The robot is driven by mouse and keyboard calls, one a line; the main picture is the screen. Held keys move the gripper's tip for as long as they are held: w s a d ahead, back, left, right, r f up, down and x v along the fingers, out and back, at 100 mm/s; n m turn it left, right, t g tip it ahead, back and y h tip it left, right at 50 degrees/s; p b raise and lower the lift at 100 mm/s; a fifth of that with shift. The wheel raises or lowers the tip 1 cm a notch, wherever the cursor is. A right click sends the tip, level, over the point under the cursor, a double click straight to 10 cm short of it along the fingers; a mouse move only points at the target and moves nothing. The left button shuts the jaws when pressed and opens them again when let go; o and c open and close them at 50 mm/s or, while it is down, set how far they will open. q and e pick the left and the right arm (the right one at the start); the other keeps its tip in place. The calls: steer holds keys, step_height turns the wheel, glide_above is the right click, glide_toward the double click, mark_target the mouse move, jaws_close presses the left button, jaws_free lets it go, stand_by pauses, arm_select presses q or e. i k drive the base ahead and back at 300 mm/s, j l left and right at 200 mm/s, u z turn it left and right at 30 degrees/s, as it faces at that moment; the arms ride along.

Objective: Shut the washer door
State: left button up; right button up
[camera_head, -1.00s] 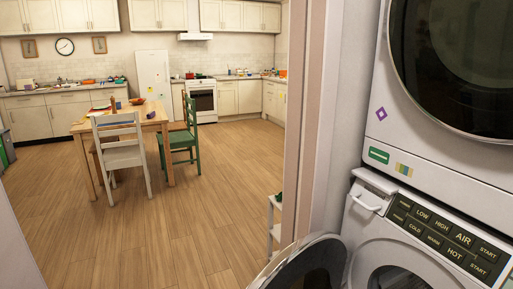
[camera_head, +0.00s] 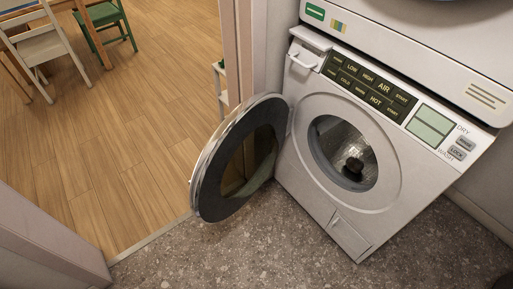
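The white washer (camera_head: 312,190) stands at the right under a stacked dryer. Its round door (camera_head: 207,180), with a grey rim and dark glass, stands wide open, hinged on the left side of the opening and swung out over the floor. The round drum opening (camera_head: 343,152) is uncovered, and a dark shape shows inside it that I cannot identify. Neither of my grippers is in view.
The dryer (camera_head: 410,40) sits on top of the washer. A doorway edge (camera_head: 240,45) stands behind the open door, with a white shelf (camera_head: 218,88) beyond it. Speckled floor (camera_head: 260,245) in front of the washer is clear. A white chair (camera_head: 42,45) and a green chair (camera_head: 108,25) stand in the far room.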

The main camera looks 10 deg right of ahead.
mark_target(242, 153)
steer(key=i+j+z, duration=0.1)
steer(key=j+z, duration=0.15)
steer(key=z, duration=0.15)
steer(key=j+z, duration=0.6)
steer(key=z, duration=0.2)
steer(key=j+z, duration=0.1)
steer(key=j, duration=0.7)
steer(key=k+j+z, duration=0.15)
steer(key=j, duration=0.7)
steer(key=z, duration=0.4)
steer(key=i+l, duration=0.05)
